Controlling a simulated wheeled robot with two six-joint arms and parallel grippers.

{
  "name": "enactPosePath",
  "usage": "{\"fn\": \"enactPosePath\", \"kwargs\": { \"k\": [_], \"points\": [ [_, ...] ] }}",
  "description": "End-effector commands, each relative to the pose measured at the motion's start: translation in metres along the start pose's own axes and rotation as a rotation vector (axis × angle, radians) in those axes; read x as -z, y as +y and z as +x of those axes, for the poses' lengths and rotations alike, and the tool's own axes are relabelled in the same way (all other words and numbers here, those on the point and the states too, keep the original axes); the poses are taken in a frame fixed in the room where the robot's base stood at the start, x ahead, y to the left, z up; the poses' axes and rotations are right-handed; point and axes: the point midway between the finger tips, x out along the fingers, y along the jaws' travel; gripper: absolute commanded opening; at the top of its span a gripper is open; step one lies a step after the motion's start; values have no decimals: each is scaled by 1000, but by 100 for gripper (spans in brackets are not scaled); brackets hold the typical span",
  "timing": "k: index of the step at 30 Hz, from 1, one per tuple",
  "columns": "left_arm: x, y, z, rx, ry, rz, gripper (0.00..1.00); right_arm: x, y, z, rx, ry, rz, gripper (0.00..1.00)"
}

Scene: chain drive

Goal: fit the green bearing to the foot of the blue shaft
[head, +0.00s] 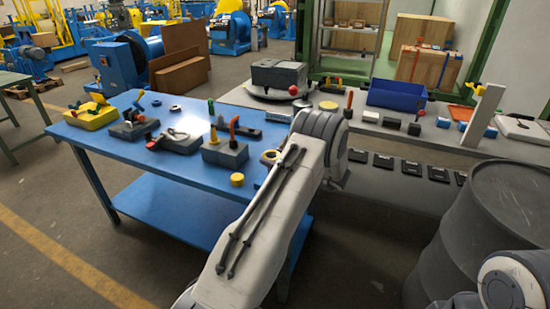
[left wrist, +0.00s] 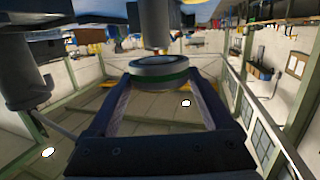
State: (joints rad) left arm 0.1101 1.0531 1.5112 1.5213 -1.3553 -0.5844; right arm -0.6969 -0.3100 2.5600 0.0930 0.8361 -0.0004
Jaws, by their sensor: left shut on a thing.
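In the left wrist view my left gripper (left wrist: 158,82) is shut on the green bearing (left wrist: 160,70), a round grey disc with a green band, held between the two fingertips. A dark upright cylinder (left wrist: 155,25), which looks like the shaft, comes down from the top of that view and ends just at the bearing's upper face. I cannot tell whether they touch or whether the bearing is on it. The shaft's blue colour is not clear. In the head view my left arm crosses the middle, and I cannot make out its fingertips. My right gripper is not in view.
A blue table (head: 180,200) holds a yellow block (head: 90,115), several dark tool blocks and a small yellow cylinder (head: 237,179). A grey bench behind carries a blue bin (head: 396,95) and a dark box (head: 279,74). A dark drum (head: 490,230) stands at right.

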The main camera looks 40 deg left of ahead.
Motion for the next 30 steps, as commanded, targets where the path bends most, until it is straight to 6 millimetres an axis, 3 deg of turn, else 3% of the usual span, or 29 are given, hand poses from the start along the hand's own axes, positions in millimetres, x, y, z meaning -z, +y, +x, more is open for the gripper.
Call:
{"fn": "enactPosePath", "kwargs": {
  "k": [30],
  "points": [
    [-22,0,4,0,2,-1,5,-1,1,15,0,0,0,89]
  ]
}}
